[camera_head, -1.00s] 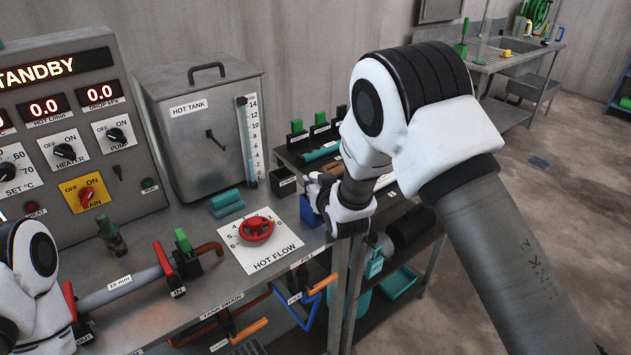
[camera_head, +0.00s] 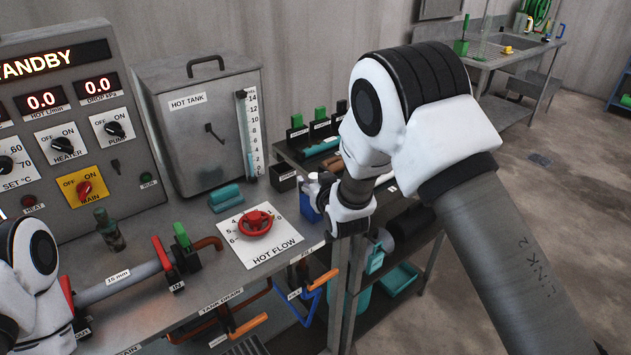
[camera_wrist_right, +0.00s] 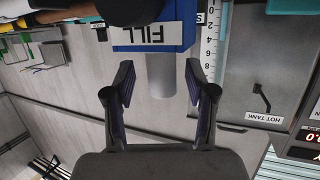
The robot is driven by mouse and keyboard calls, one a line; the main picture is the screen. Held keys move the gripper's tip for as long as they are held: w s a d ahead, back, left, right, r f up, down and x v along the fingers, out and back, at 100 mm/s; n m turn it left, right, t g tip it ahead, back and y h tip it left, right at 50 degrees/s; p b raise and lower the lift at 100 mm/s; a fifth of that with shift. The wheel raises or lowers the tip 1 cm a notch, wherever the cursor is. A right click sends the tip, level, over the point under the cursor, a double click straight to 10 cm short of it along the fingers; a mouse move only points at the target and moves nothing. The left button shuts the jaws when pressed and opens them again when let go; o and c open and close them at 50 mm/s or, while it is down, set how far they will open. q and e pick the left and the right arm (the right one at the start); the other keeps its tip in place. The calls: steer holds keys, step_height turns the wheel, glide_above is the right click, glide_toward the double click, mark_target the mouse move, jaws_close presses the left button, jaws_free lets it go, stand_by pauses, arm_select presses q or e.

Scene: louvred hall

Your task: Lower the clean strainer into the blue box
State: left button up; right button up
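The blue box (camera_head: 310,213) stands at the right end of the steel bench. Its FILL label shows upside down in the right wrist view, where the box (camera_wrist_right: 120,48) is at the top. The pale grey cylindrical strainer (camera_wrist_right: 160,84) sticks out of the box's open side; its other end is hidden inside. My right gripper (camera_wrist_right: 158,64) is open, with one finger on each side of the strainer and a gap at both. In the head view the right gripper (camera_head: 318,186) is small and partly hidden by my wrist. My left arm shows at the left edge; its gripper is out of frame.
The hot tank (camera_head: 205,130) stands behind and left of the box, with a small dark bin (camera_head: 283,179) between them. The red hot flow valve (camera_head: 256,223) is left of the box. Green-handled blocks (camera_head: 320,122) stand behind. A shelf (camera_head: 385,305) lies below right.

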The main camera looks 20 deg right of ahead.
steer(key=s+r+p, duration=0.3)
steer(key=s+r, duration=0.1)
steer(key=r, duration=0.1)
steer(key=shift+r+p, duration=0.35)
steer(key=shift+p, duration=0.05)
steer(key=shift+s, duration=0.1)
steer(key=v, duration=1.2)
stand_by(1.0)
